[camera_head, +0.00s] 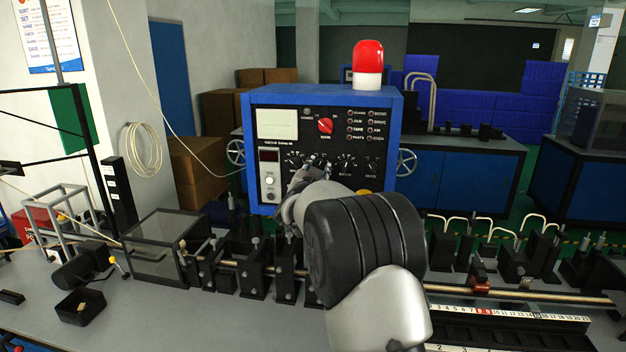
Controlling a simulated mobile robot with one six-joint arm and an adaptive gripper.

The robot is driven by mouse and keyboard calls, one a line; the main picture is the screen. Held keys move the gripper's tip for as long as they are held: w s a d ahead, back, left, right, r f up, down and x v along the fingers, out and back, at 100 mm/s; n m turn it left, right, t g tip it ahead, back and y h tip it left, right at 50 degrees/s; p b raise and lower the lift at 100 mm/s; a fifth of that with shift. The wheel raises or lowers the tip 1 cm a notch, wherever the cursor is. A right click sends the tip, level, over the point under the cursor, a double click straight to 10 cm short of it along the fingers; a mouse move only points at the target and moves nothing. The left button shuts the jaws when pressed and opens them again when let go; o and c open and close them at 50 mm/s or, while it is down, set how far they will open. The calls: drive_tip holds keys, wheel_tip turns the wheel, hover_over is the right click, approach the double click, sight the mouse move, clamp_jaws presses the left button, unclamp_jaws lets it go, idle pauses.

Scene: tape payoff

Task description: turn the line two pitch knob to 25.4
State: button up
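The blue control box (397,110) stands behind the bench with a black front panel (285,190). A row of small black knobs with white dial marks crosses the panel, including one at the left (293,161), one right of the middle (345,160) and one at the right (370,161). Their labels are too small to read, so I cannot tell which is the line two pitch knob or its setting. My gripper (312,175) is at the panel, in front of the knob row's left-middle part. My arm hides the lower panel, and contact and finger opening cannot be made out.
The panel also has a red switch (325,125), a meter (277,123) and a white button (269,180). A red beacon (368,58) tops the box. Black fixtures and a long rod (545,294) line the bench before it. A clear-sided case (160,240) stands left.

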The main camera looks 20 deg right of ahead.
drive_tip(key=v, duration=1)
drive_tip(key=shift+s, duration=0.25)
drive_tip(key=shift+a, duration=0.15)
drive_tip(key=s+a+n+g+y, duration=0.3)
drive_tip(key=s+a+n+y, duration=0.6)
drive_tip(key=s+a, duration=0.65)
drive_tip(key=s+f+n+g, duration=0.1)
drive_tip(key=s+f+g, duration=0.2)
drive_tip(key=s, duration=1.1)
drive_tip(key=s+f+n+g+y, duration=0.1)
drive_tip(key=s+f+g, duration=0.3)
drive_tip(key=s+f, duration=0.4)
drive_tip(key=s, duration=0.6)
drive_tip(key=shift+s, duration=0.2)
drive_tip(key=shift+f, duration=0.15)
